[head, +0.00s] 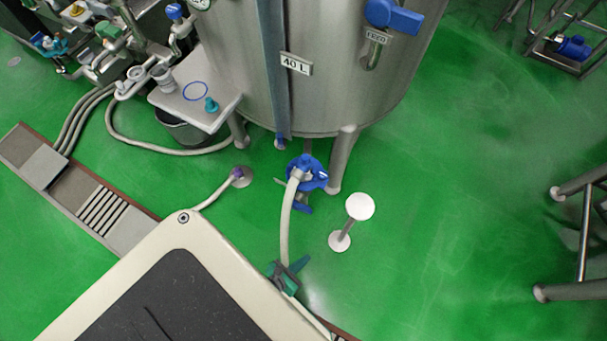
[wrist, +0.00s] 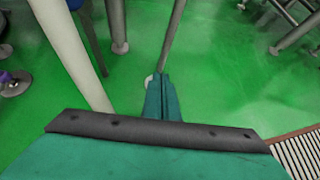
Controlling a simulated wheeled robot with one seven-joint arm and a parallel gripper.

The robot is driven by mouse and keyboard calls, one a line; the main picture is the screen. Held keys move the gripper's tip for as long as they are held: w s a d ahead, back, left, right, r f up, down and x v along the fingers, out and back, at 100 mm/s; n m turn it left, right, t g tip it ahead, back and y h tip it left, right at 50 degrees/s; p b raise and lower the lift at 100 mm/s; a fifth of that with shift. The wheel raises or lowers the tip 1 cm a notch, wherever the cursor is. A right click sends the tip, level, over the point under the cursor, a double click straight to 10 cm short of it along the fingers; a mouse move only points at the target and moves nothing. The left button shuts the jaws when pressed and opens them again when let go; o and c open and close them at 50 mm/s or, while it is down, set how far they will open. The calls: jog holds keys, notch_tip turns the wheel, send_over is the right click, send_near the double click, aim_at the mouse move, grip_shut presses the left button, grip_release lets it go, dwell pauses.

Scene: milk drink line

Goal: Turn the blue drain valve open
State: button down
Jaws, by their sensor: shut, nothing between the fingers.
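The blue drain valve (head: 314,178) is under the steel tank in the head view, where a pale hose (head: 286,225) meets it. A blue part also shows just below it; I cannot tell how the handle is set. My teal gripper (head: 301,264) is below the valve in the picture, beside the lower end of the hose and apart from the valve. In the wrist view the gripper fingers (wrist: 162,80) are together with nothing between them. The hose passes left of them there. A blue part (wrist: 75,4) shows at the top edge; the valve itself is not clearly visible.
The steel tank (head: 235,70) stands on legs, one (head: 342,160) close right of the valve. A short stand with a white disc (head: 360,206) is right of the valve. A purple floor fitting (head: 238,174) with another hose lies left.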

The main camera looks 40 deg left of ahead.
aim_at(299, 207)
jog(key=w+a+r+n+t+y, duration=0.2)
jog(key=a+r+n+t, duration=0.2)
jog(key=a+n, duration=0.35)
jog(key=d+x, duration=0.1)
jog(key=x, duration=0.9)
jog(key=shift+m, duration=0.25)
jog(key=a+r, duration=0.3)
jog(key=shift+s, duration=0.25)
jog(key=shift+w, duration=0.15)
